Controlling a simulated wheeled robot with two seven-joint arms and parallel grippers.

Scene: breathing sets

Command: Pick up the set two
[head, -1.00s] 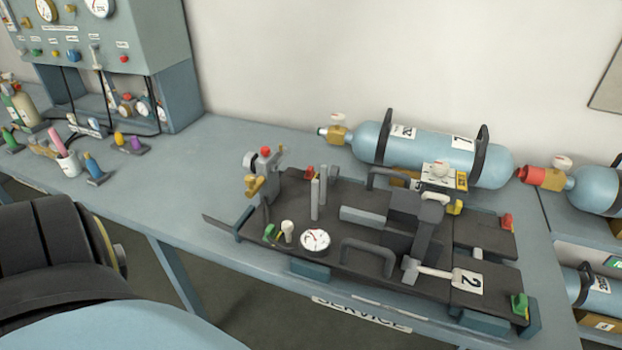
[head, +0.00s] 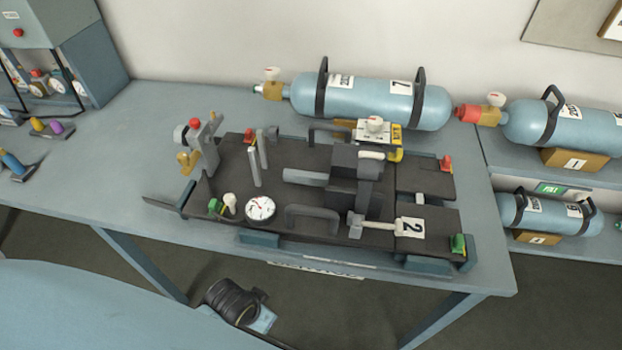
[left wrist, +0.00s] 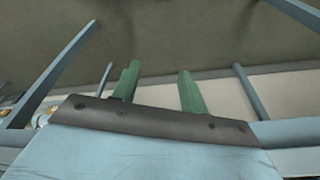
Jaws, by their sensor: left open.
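Set two (head: 270,222) is a dark flat backplate lying on the blue bench, with a white label "2" (head: 411,228) at its right end. It carries grey handles, a round white gauge (head: 260,208), a dark block with straps, and red, green and yellow fittings. My left gripper (left wrist: 158,82) shows in the left wrist view as two green fingers standing apart with nothing between them. That view faces the floor, wall and blue legs, and set two is not in it. The left fingers cannot be made out in the head view. My right gripper is not in view.
A light blue cylinder (head: 375,101) lies along the bench behind the set. More cylinders (head: 575,127) lie on a shelf rack at right. A gauge cabinet (head: 85,65) and small coloured fittings (head: 50,127) are at left.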

